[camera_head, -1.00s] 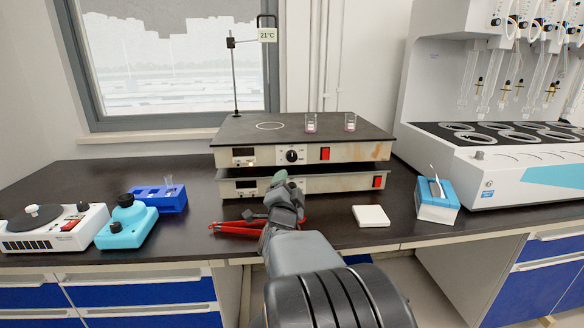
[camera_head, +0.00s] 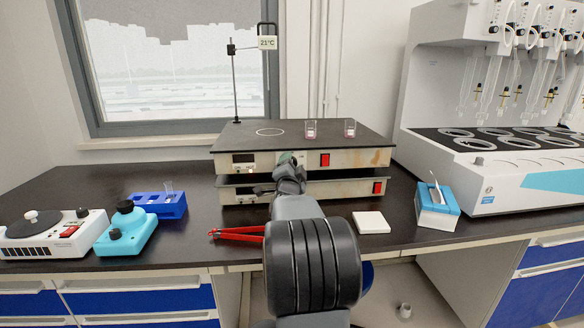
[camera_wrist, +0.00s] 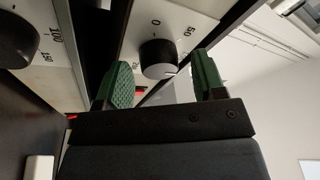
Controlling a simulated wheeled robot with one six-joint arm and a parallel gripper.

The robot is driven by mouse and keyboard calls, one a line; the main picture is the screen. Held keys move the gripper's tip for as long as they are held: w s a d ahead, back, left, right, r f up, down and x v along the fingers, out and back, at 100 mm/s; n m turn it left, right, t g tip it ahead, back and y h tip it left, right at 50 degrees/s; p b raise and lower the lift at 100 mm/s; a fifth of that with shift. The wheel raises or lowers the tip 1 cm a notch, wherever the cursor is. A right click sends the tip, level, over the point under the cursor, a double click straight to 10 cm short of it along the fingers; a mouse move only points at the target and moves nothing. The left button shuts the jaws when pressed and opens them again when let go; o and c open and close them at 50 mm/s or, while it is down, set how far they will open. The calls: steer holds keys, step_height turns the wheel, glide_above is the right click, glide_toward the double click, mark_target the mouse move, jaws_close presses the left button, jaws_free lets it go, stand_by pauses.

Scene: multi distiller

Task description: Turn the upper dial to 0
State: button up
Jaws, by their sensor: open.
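The upper hotplate unit (camera_head: 340,158) sits above a matching lower unit (camera_head: 345,189) on the dark bench. In the head view my gripper (camera_head: 288,160) is in front of the upper unit's panel and hides its dial. In the wrist view the upper dial (camera_wrist: 156,55) is a round black knob between the green pads of my open gripper (camera_wrist: 162,66). The pads stand on either side of it; contact is not clear. A 0 and a 50 are printed at its upper side. Its white mark points to the lower right, away from the 0.
A lower dial (camera_wrist: 14,40) shows at the left of the wrist view. A red switch (camera_head: 325,160) is right of my gripper. Two small beakers (camera_head: 311,129) stand on the top plate. Red-handled tongs (camera_head: 237,234) and a white pad (camera_head: 371,222) lie on the bench.

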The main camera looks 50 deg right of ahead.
steer(key=c, duration=0.9)
steer(key=shift+f+b, duration=0.1)
steer(key=shift+b, duration=0.2)
